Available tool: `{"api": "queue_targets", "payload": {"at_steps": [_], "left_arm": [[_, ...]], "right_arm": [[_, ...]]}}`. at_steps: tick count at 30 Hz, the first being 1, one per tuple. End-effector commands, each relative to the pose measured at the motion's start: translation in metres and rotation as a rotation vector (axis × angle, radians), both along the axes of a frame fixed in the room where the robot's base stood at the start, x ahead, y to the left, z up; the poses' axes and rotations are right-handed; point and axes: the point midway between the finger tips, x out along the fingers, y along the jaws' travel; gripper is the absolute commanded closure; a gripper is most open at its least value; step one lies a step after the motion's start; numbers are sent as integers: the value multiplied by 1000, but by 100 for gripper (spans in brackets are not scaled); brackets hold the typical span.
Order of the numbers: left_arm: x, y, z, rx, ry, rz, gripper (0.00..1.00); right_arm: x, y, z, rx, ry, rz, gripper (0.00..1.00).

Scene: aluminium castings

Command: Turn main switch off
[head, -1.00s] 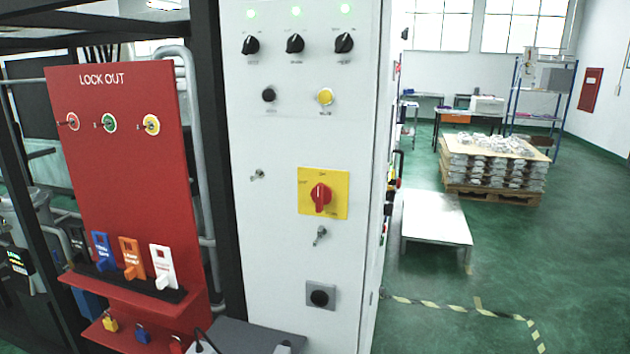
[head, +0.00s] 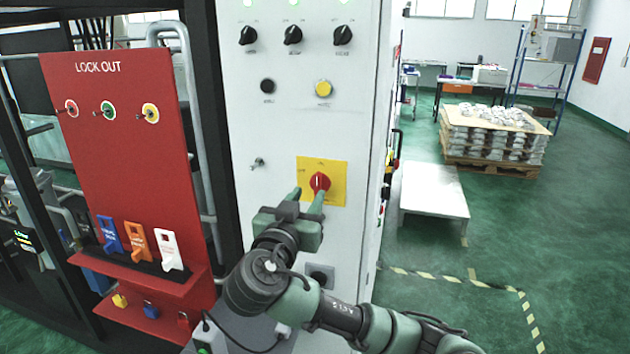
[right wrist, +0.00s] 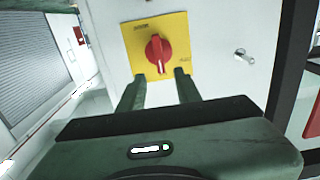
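The main switch is a red rotary knob (head: 319,183) on a square yellow plate (head: 336,168), on the front of a white cabinet (head: 255,130). In the right wrist view the knob (right wrist: 158,54) stands with its white mark toward the fingers. My right gripper (head: 308,192) is just in front of the plate, its fingers pointing at it. In the right wrist view my right gripper (right wrist: 162,80) is open, with one finger on each side below the knob and nothing between them. Whether the fingertips touch the plate cannot be told. My left gripper is out of view.
Black knobs (head: 293,34) and a yellow button (head: 323,88) sit above the switch. A small metal toggle (head: 257,164) is left of it. A low white platform (head: 432,190) is at right.

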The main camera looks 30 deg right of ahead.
Motion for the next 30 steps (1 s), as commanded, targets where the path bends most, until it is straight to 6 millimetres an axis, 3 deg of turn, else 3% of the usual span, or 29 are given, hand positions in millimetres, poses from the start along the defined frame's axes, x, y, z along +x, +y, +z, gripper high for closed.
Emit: {"api": "queue_targets", "payload": {"at_steps": [3,9,21,22,25,30], "left_arm": [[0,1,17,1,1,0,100],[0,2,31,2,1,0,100],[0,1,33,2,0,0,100],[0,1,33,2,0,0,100],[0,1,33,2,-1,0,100],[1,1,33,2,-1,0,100]], "right_arm": [[13,-18,5,-5,6,-5,66],[32,-38,3,-3,7,-2,66],[40,-46,-1,1,6,1,66],[40,-46,-1,1,6,1,69],[40,-46,-1,1,6,1,97],[40,-46,-1,0,6,1,100]]}}
